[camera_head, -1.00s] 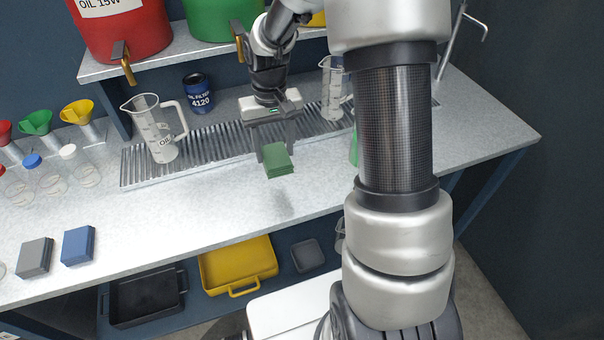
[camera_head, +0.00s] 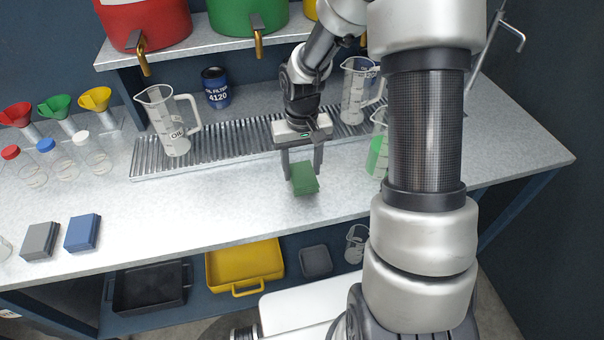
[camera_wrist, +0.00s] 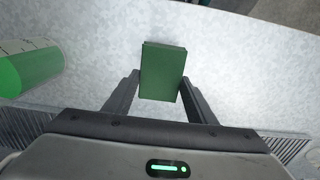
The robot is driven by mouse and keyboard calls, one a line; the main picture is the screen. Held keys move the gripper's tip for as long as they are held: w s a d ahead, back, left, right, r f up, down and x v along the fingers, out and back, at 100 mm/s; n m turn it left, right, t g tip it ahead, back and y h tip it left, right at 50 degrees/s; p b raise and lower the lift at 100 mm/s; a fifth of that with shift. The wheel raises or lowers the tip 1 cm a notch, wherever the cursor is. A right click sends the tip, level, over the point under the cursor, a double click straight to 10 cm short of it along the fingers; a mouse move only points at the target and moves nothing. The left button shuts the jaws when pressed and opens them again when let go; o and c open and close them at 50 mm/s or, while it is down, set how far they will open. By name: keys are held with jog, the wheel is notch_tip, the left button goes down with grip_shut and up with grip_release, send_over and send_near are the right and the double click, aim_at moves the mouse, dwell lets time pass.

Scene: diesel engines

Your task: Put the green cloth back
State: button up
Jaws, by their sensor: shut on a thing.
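The green cloth (camera_head: 304,178) is a small folded block, at the middle of the bench in front of the metal drain grate. My gripper (camera_head: 303,168) is shut on it, with one finger on each side. In the wrist view, the green cloth (camera_wrist: 162,72) sits between the two fingertips (camera_wrist: 161,84). I cannot tell whether it touches the bench top or hangs just above it. A grey folded cloth (camera_head: 40,241) and a blue folded cloth (camera_head: 82,232) lie side by side at the left front of the bench.
A jug of green liquid (camera_head: 378,155) stands right of the gripper, partly behind my arm. A clear oil jug (camera_head: 168,122) and a blue oil filter (camera_head: 215,88) stand at the back. The bench top (camera_head: 200,207) between the blue cloth and the gripper is clear.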

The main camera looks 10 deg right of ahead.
jog(key=shift+f, duration=1.25)
jog(key=shift+f, duration=0.2)
jog(key=o, duration=1)
jog(key=shift+o, duration=0.2)
jog(key=shift+r, duration=0.1)
